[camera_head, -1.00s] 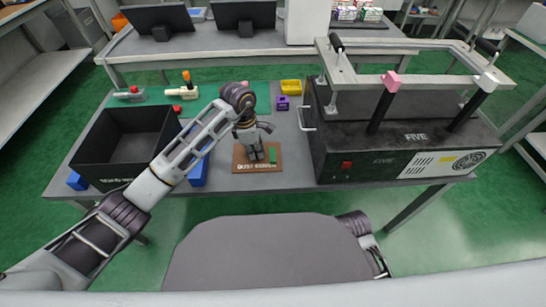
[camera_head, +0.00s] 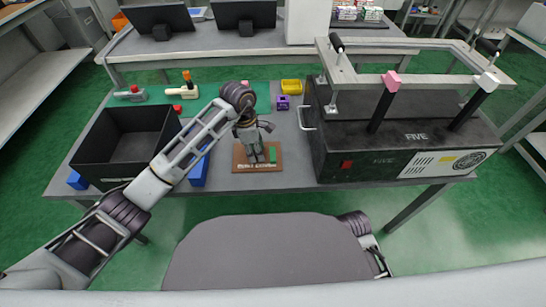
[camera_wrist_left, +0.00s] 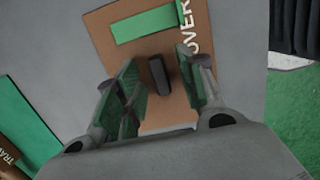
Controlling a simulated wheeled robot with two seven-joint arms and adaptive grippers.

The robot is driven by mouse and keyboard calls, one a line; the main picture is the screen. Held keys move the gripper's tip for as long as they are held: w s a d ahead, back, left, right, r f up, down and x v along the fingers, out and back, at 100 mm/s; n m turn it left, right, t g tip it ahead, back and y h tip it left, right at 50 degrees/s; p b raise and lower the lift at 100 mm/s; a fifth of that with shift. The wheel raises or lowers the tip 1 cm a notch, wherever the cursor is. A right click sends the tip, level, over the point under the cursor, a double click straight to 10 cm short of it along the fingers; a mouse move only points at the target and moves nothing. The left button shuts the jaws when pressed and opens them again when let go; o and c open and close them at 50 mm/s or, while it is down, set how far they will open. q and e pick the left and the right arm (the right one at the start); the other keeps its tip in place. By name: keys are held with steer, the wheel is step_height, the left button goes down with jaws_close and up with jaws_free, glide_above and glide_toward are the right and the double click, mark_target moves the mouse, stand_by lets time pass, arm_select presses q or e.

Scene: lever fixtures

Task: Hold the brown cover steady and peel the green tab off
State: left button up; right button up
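The brown cover (camera_head: 241,164) lies flat on the table in the head view, with pale lettering along its front edge. It also shows in the left wrist view (camera_wrist_left: 103,38). The green tab (camera_head: 272,155) lies on the cover's right part, and it is a green strip (camera_wrist_left: 150,24) in the wrist view. My left gripper (camera_head: 257,158) points down over the cover, left of the tab. In the wrist view its fingers (camera_wrist_left: 160,84) are apart, with a dark upright block (camera_wrist_left: 159,75) between them; contact is not visible. My right arm's end (camera_head: 376,260) is low at right, its fingers unclear.
A black machine (camera_head: 400,145) with levers stands close right of the cover. A black open bin (camera_head: 125,150) stands left, with a blue object (camera_head: 199,172) between. Purple (camera_head: 282,103) and yellow (camera_head: 290,86) containers sit behind. Bare table separates cover and machine.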

arm_select(q)
step_height(320, 180, up, 12)
steer(key=a, duration=0.1)
steer(key=shift+a+f, duration=0.15)
steer(key=shift+a, duration=0.25)
steer(key=shift+s, duration=0.1)
stand_by(0.8)
